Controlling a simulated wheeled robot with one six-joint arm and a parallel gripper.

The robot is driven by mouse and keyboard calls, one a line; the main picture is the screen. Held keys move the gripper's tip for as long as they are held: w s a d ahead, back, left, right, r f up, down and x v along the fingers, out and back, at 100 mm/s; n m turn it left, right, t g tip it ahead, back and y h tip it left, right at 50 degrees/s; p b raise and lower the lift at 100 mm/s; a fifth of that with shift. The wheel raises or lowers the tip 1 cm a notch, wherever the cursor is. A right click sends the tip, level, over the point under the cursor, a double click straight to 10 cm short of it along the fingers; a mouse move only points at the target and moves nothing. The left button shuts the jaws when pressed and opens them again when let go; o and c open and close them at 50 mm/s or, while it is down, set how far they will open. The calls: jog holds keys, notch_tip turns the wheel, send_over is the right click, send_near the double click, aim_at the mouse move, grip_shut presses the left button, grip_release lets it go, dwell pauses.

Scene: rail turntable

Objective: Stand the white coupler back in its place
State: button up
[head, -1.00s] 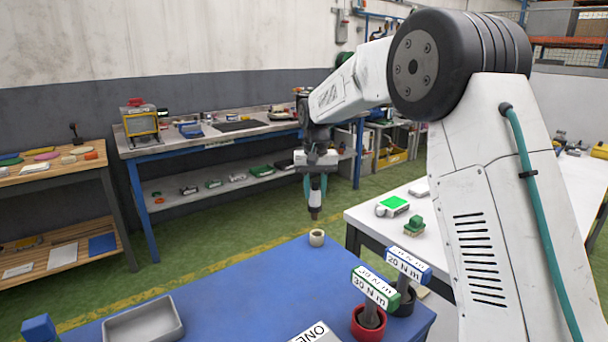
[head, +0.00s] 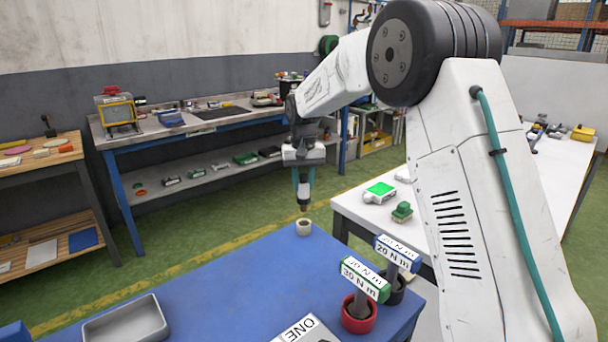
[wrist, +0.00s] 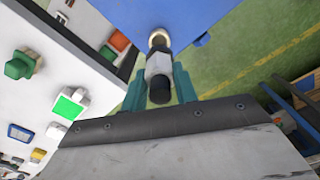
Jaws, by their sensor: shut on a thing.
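The white coupler (head: 303,191) has a white body with a dark lower end. It hangs upright between the teal fingers of my gripper (head: 303,180), which is shut on it. In the wrist view the coupler (wrist: 158,65) shows end-on, its dark top nearest the camera. A small cream ring-shaped holder (head: 303,229) stands on the blue table near its far edge. The coupler's lower end is just above the holder and looks slightly apart from it. In the wrist view the holder (wrist: 159,36) is partly hidden behind the coupler's tip.
A grey tray (head: 126,322) lies at the table's front left. A red cup (head: 358,317) with a green 30 N m tool and a dark cup with a blue 20 N m tool (head: 398,255) stand at the right. The middle of the blue table (head: 240,285) is clear.

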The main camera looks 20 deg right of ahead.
aim_at(304, 203)
jog(key=shift+f, duration=1.5)
jog(key=shift+f, duration=2.1)
jog(key=o, duration=1.1)
jog(key=shift+o, duration=0.2)
jog(key=shift+r, duration=3.9)
